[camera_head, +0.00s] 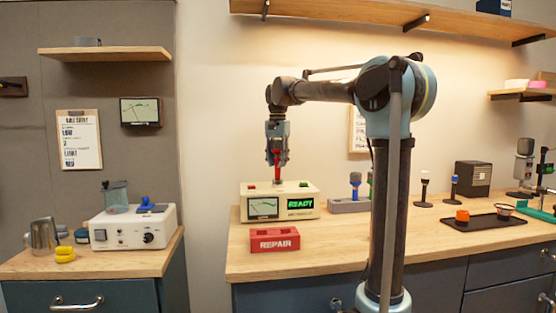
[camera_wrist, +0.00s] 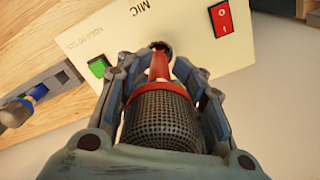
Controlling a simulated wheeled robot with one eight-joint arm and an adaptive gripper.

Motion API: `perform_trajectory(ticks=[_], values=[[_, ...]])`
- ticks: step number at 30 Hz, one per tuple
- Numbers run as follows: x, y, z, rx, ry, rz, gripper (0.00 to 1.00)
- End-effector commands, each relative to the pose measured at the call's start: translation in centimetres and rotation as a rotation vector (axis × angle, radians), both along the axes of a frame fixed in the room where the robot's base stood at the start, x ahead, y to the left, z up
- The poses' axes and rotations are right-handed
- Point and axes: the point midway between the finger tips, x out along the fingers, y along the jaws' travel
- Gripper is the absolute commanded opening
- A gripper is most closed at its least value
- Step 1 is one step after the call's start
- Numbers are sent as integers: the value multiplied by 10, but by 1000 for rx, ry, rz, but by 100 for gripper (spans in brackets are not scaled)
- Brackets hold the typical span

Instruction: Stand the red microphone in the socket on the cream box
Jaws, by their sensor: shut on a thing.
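The red microphone (camera_head: 277,160) is upright in my gripper (camera_head: 277,150), above the cream box (camera_head: 308,192). In the wrist view my gripper (camera_wrist: 160,78) is shut around the microphone, its fingers on either side of the dark mesh head (camera_wrist: 162,120) and red body (camera_wrist: 159,68). The microphone's narrow end meets the round socket (camera_wrist: 160,46) under the MIC label on the cream box (camera_wrist: 190,38). I cannot tell how deep the end is in the socket, since the microphone hides most of the hole.
On the cream box, a green button (camera_wrist: 99,67) and a red switch (camera_wrist: 222,18) flank the socket. A READY display (camera_head: 301,204) is lit. A red REPAIR block (camera_head: 274,239) stands in front. A grey holder (camera_head: 349,205) with a blue-topped microphone stands to the right.

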Motion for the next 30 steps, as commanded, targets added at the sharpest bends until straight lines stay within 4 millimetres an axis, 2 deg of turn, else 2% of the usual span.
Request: perform_trajectory(ticks=[12,28,29,30], values=[[1,0,-22,0,-1,0,0],[1,0,-27,-1,-2,-1,0],[1,0,-27,-1,-2,-1,36],[1,0,-27,-1,-2,-1,45]])
